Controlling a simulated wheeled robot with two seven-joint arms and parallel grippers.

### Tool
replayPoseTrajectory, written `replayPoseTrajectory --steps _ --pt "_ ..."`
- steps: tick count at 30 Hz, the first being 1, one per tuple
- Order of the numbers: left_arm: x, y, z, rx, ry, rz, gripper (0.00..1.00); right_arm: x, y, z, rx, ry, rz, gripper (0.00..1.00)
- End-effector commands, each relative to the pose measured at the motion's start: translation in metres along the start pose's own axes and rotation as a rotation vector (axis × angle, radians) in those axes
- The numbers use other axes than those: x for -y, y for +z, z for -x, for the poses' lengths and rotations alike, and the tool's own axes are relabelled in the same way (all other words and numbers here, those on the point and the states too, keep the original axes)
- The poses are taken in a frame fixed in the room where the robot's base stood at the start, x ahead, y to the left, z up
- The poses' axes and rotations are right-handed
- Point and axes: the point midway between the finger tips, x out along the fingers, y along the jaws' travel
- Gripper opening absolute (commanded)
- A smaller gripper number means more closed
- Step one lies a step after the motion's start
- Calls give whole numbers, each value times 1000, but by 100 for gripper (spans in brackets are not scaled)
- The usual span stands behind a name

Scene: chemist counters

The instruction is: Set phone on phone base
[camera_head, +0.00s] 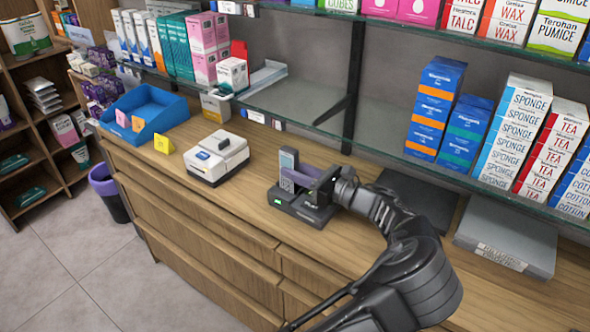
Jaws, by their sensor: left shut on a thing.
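The phone base (300,210) is a dark block with a small green light, standing on the wooden counter near its front edge. The phone (288,168) is a slim grey handset that stands roughly upright at the back left of the base. My left gripper (318,187) is at the base's right side, shut on the phone. The fingers and the arm hide part of the phone and base, so I cannot tell whether the phone is fully seated. My right gripper is not in view.
A white card device (217,157) and a blue tray (146,112) stand to the left on the counter. A glass shelf (400,150) with boxes runs above the back. A grey flat box (506,238) lies at the right. The counter's front edge is close.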

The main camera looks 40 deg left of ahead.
Motion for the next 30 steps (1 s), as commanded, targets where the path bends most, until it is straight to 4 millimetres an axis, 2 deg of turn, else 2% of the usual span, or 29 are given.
replayPoseTrajectory --steps 2,3,10,21,26,30 --pt "0 -3 0 1 0 -1 0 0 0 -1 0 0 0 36" --pt "0 -3 0 0 0 0 26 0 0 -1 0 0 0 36" --pt "0 -2 0 0 0 0 45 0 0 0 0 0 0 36" --pt "0 3 0 0 0 1 45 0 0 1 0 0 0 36" --pt "1 -1 19 -2 -3 2 45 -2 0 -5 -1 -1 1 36" --pt "1 -1 46 -2 -3 2 45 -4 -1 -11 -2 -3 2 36"
